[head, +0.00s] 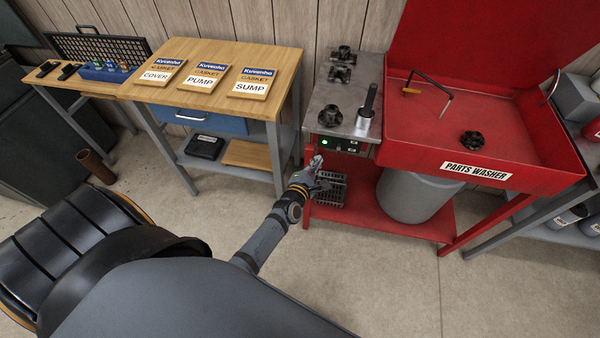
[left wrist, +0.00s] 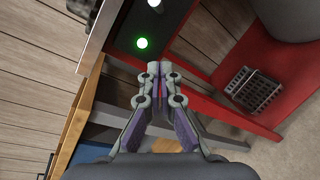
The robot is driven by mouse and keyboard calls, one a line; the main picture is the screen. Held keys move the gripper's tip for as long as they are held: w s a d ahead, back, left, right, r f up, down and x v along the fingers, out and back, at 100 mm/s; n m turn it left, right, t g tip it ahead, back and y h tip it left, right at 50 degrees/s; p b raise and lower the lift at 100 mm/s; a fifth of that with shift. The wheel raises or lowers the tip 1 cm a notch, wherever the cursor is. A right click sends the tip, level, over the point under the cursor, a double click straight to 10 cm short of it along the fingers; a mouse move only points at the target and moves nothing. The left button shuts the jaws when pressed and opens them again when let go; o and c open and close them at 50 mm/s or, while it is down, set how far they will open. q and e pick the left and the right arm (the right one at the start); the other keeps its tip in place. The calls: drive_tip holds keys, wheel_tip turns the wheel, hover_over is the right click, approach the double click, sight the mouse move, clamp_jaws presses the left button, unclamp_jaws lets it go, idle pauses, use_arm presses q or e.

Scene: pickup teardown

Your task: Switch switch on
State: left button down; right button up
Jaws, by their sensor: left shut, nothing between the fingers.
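The switch panel (head: 345,148) is a dark plate on the front of the metal-topped unit left of the red parts washer. A green light (head: 324,142) glows on it and also shows in the left wrist view (left wrist: 142,43). A small pale knob-like part (left wrist: 155,4), perhaps the switch, is cut off at the top of the wrist view; its position is unclear. My left gripper (head: 317,164) is shut and empty, just in front of and below the panel. Its closed fingertips (left wrist: 160,70) appear apart from the panel. My right gripper is not in view.
The red parts washer (head: 475,158) stands at right, with a grey bucket (head: 408,197) and a wire basket (head: 331,188) on its lower shelf. A wooden workbench (head: 220,62) with gasket packs stands at left. The floor in front is clear.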

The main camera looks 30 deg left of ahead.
use_arm(q)
drive_tip(key=s+r, duration=0.3)
drive_tip(key=s, duration=0.5)
drive_tip(key=shift+d, duration=0.45)
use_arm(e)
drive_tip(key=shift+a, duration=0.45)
use_arm(q)
drive_tip(key=s+f+m+g+h, duration=0.1)
drive_tip(key=s+f+m+g, duration=0.45)
drive_tip(key=f, duration=0.75)
drive_tip(key=s+f+m+g, duration=0.2)
drive_tip(key=s+f+m, duration=0.55)
drive_tip(key=f, duration=0.45)
drive_tip(key=s+a+f+m+g, duration=0.3)
drive_tip(key=s+f+m, duration=0.3)
drive_tip(key=s, duration=0.6)
drive_tip(key=s+a+f+m+g, duration=0.3)
drive_tip(key=s+f+m, duration=0.4)
drive_tip(key=s, duration=0.5)
drive_tip(key=shift+s+f+m+g+y, duration=0.3)
drive_tip(key=shift+f+g, duration=0.35)
drive_tip(key=shift+f, duration=0.15)
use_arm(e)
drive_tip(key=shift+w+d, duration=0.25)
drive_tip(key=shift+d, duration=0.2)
